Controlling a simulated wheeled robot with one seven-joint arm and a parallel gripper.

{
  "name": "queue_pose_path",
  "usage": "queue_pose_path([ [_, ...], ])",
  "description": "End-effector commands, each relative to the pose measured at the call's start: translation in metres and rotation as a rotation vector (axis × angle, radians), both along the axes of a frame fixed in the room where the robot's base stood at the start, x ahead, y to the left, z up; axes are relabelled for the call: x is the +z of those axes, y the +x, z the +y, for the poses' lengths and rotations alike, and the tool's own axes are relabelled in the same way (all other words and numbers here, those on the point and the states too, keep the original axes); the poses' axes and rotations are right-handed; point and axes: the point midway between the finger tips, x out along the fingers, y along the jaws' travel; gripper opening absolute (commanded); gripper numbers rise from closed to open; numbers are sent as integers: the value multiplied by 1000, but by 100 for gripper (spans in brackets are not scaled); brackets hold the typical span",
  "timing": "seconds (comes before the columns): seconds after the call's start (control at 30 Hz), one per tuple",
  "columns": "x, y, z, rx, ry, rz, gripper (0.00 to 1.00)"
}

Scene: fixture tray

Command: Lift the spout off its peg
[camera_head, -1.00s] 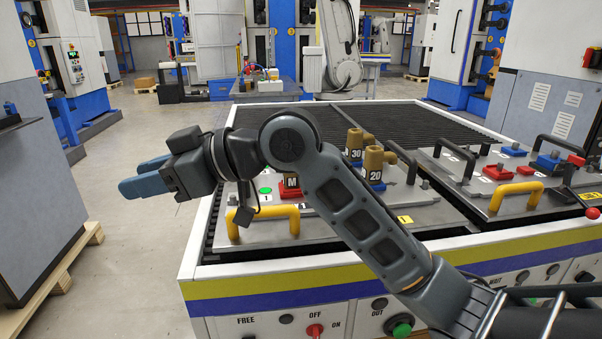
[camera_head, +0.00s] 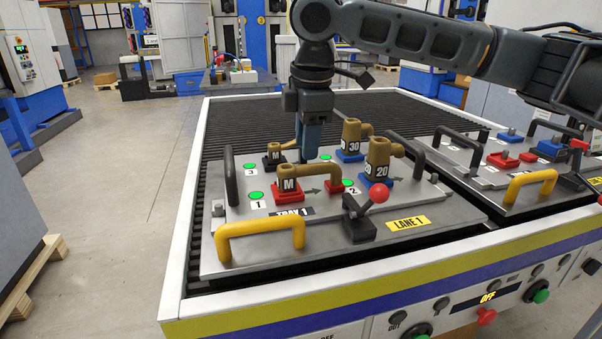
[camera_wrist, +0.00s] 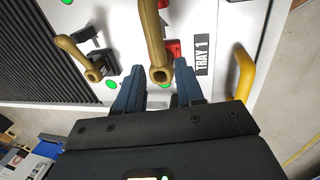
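The tray (camera_head: 235,262) holds several bronze elbow-shaped spouts. One marked M (camera_head: 288,178) stands upright on a red base at the front left, its arm reaching right. Another M spout (camera_head: 274,150) stands on a black base behind it. Spouts marked 30 (camera_head: 352,136) and 20 (camera_head: 377,156) stand on blue bases to the right. My gripper (camera_head: 308,155) points down behind the front M spout. In the wrist view its blue fingers (camera_wrist: 160,67) are apart, with a bronze spout (camera_wrist: 157,45) showing between their tips. I cannot tell whether they reach down around it.
A yellow handle (camera_head: 262,230) stands at the tray's front edge and a black handle (camera_head: 230,175) at its left. A red-knobbed lever (camera_head: 378,194) stands at the front right. A second tray (camera_head: 500,188) lies to the right. The ribbed conveyor (camera_head: 250,115) behind is bare.

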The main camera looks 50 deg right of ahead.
Motion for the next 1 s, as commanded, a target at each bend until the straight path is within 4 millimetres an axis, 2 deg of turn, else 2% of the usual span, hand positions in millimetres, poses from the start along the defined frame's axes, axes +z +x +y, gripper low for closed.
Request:
queue_pose_path([
  [0.37,-34,6,-7,-3,-5,6,37],
  [0.6,-67,13,-11,-2,-3,6,37],
  [0.73,-74,15,-11,-2,-3,3,37],
  [0.93,-75,15,-11,-2,-3,3,37],
  [1.0,-75,15,-11,-2,-3,3,33],
])
